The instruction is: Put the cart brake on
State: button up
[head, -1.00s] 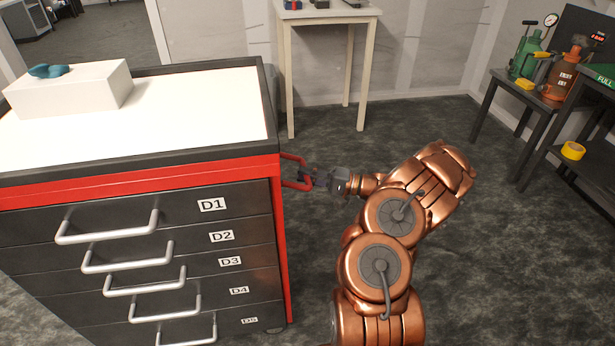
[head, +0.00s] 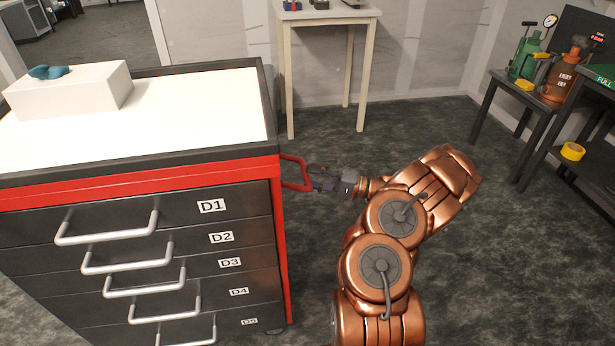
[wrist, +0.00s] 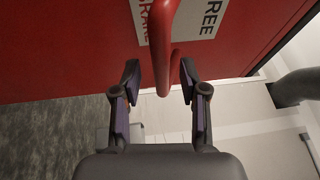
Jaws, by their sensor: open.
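The cart (head: 120,185) is red and dark grey, with a white top and several drawers marked D1 to D5. A red handle (head: 302,182) sticks out from its right side. In the wrist view the red handle (wrist: 165,50) runs between my fingertips, in front of a white label (wrist: 203,18) on the red panel; parts of the words FREE and BRAKE show. My gripper (head: 312,178) is at the handle's outer end; in the wrist view my gripper (wrist: 160,80) is open, a finger on each side of the handle, with gaps visible. Which setting the brake is at, I cannot tell.
A white block (head: 75,90) with a teal item (head: 48,72) stands on the cart. A pale table (head: 330,14) is behind. At the right are a dark bench with a green jack (head: 527,55), an orange one (head: 562,82) and yellow tape (head: 572,151). The floor between is clear.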

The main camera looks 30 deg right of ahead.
jog(key=v, duration=0.9)
jog(key=shift+s+d, duration=0.3)
jog(key=shift+d, duration=0.05)
jog(key=shift+s+f, duration=0.1)
jog(key=shift+f, duration=0.05)
